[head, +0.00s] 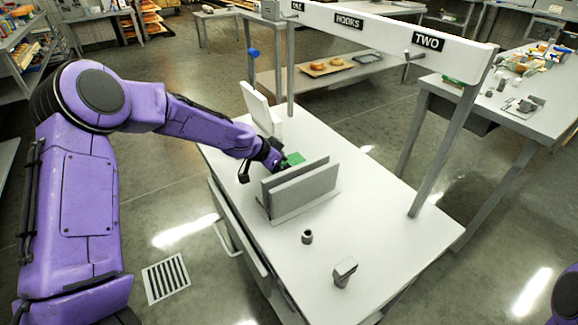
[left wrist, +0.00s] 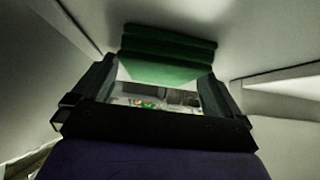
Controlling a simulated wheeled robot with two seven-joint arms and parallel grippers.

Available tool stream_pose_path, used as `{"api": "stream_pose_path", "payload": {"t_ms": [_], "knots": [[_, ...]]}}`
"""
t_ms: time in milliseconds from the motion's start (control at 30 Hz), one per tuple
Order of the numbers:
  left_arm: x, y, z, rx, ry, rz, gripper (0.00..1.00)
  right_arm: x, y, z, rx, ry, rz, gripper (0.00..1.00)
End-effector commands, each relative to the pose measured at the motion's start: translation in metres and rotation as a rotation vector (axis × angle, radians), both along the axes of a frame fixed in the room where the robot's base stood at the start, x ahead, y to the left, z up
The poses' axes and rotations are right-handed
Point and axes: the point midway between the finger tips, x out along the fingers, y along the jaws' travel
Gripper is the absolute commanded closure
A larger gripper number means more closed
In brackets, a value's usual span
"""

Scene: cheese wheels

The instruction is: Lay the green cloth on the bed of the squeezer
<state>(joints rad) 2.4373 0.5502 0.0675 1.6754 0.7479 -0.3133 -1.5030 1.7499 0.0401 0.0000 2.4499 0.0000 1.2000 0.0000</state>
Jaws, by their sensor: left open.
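The green cloth (head: 294,159) shows as a small green patch on the worktable, just past my left gripper (head: 279,166). In the left wrist view the cloth (left wrist: 168,48) looks folded in layers. It lies beyond the two spread fingers of my left gripper (left wrist: 160,88), and I cannot tell whether they touch it. A grey fixture with two upright parallel plates (head: 300,190) stands in front of the gripper and hides part of it. I cannot tell for sure which part is the squeezer's bed. My right gripper is out of view.
A white upright panel (head: 259,107) stands behind the gripper. A small dark cup (head: 307,237) and a grey block (head: 344,272) sit at the table's near end. A labelled overhead beam (head: 385,34) on posts spans the table. The table's right side is clear.

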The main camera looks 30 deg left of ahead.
Motion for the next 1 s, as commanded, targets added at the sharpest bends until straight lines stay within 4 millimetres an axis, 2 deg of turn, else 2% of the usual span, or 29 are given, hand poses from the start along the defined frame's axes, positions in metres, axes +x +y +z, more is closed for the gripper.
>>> {"api": "stream_pose_path", "payload": {"t_ms": [133,167,300,367,400,667,767,867,1000], "knots": [[0.0,0.0,0.0,0.0,0.0,0.0,0.0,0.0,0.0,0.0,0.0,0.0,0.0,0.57],[0.0,0.0,0.0,0.0,0.0,0.0,0.06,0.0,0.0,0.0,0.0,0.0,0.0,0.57],[0.0,0.0,0.0,0.0,0.0,0.0,0.51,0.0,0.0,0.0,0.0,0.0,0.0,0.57],[0.0,0.0,0.0,0.0,0.0,0.0,0.51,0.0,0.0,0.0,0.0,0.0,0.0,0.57],[0.0,0.0,0.0,0.0,0.0,0.0,0.56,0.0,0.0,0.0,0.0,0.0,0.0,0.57],[0.0,0.0,0.005,0.0,-0.001,-0.001,0.56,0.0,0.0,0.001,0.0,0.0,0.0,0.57],[0.0,0.0,0.016,0.001,-0.004,-0.001,0.56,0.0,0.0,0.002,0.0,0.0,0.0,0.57],[0.0,0.0,0.035,0.002,-0.005,-0.003,0.56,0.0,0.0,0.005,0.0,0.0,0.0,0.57],[-0.024,0.015,0.069,0.0,-0.008,-0.001,0.56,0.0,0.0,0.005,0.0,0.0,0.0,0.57]]}}
